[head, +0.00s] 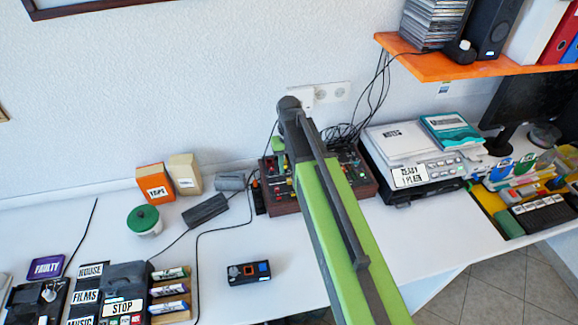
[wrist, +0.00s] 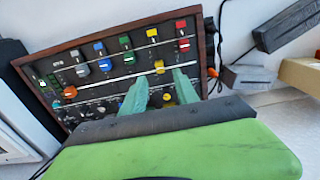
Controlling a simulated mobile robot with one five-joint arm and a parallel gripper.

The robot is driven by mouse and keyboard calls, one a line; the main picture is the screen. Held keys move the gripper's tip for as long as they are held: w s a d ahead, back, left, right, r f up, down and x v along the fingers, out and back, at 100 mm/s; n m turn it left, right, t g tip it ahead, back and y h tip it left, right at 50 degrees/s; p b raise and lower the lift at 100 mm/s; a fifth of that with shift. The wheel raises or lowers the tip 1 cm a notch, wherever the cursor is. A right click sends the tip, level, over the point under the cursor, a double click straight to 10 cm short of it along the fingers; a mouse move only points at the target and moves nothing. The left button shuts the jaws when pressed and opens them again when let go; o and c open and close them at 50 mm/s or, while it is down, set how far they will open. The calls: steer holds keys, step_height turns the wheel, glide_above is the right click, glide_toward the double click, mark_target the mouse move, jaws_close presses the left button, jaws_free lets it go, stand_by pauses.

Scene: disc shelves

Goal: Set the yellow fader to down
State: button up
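The control console (head: 283,202) stands on the desk against the wall, partly hidden by my arm in the head view. In the wrist view the console (wrist: 62,62) shows a row of faders with coloured labels. The yellow fader's cap (wrist: 159,67) sits lower in the picture, farther from its yellow label (wrist: 152,33), than the neighbouring green and red caps from theirs. My gripper (wrist: 161,76) is open, its two teal fingers apart just below the yellow cap. Contact cannot be told. A yellow round knob (wrist: 167,97) shows between the fingers. The head view hides my fingertips.
The red cap (wrist: 184,46) and green cap (wrist: 129,59) flank the yellow one closely. A white device (head: 410,150) stands right of the console. Cables (head: 345,130) lie behind it. A dark bar (head: 206,210) and a small black box (head: 249,272) lie to the left.

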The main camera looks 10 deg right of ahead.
mark_target(289, 180)
step_height(289, 180, up, 11)
steer(key=p, duration=0.9)
steer(key=shift+r, duration=0.15)
steer(key=shift+c, duration=0.5)
